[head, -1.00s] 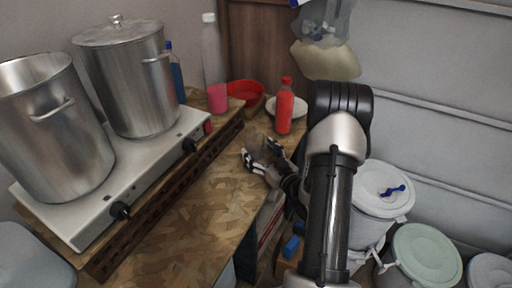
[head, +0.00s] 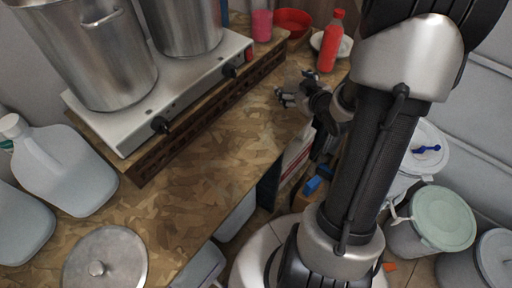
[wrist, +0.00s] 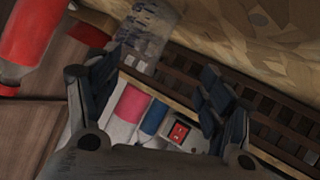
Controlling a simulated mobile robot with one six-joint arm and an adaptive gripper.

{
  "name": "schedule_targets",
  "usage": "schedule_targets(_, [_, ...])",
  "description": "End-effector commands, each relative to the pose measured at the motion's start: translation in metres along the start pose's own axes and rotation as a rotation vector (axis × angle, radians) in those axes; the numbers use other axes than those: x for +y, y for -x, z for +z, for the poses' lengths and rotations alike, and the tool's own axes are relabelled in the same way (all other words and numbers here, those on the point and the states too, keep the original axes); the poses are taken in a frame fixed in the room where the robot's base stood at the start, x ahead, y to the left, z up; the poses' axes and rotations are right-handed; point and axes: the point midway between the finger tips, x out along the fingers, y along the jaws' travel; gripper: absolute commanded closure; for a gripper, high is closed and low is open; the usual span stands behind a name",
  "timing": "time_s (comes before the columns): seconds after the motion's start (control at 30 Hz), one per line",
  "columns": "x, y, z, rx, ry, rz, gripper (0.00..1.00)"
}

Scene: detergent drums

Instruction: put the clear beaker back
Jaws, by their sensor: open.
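The clear beaker (wrist: 150,35) shows in the wrist view as a see-through, patterned shape at the top, just beyond my fingertips, on the wood-patterned counter. It does not look gripped. My gripper (wrist: 158,75) is open, its two dark fingers spread apart with nothing held between them. In the head view my gripper (head: 297,88) is low over the counter's right edge, near the red bottle. The beaker is too faint to make out clearly there.
A hot plate (head: 140,118) with steel pots (head: 110,55) lies left. Clear jugs (head: 66,168) and a metal lid (head: 104,262) are at front left. Lidded drums (head: 443,220) stand right. The middle counter is bare.

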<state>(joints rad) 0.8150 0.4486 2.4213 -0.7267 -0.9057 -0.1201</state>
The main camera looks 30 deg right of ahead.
Motion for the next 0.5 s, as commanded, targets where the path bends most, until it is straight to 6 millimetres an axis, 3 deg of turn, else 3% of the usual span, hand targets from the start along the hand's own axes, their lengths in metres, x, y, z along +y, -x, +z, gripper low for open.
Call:
schedule_targets(0.03, [-0.004,0.004,-0.019,-0.036,0.027,0.010,0.27])
schedule_targets(0.17, [-0.021,0.028,-0.053,-0.165,0.046,0.042,0.27])
schedule_targets(0.27, [-0.042,0.060,-0.075,-0.260,0.028,0.057,0.27])
schedule_targets(0.4, [-0.084,0.119,-0.093,-0.380,-0.032,0.036,0.27])
schedule_targets(0.5, [-0.121,0.168,-0.096,-0.462,-0.083,-0.017,0.27])
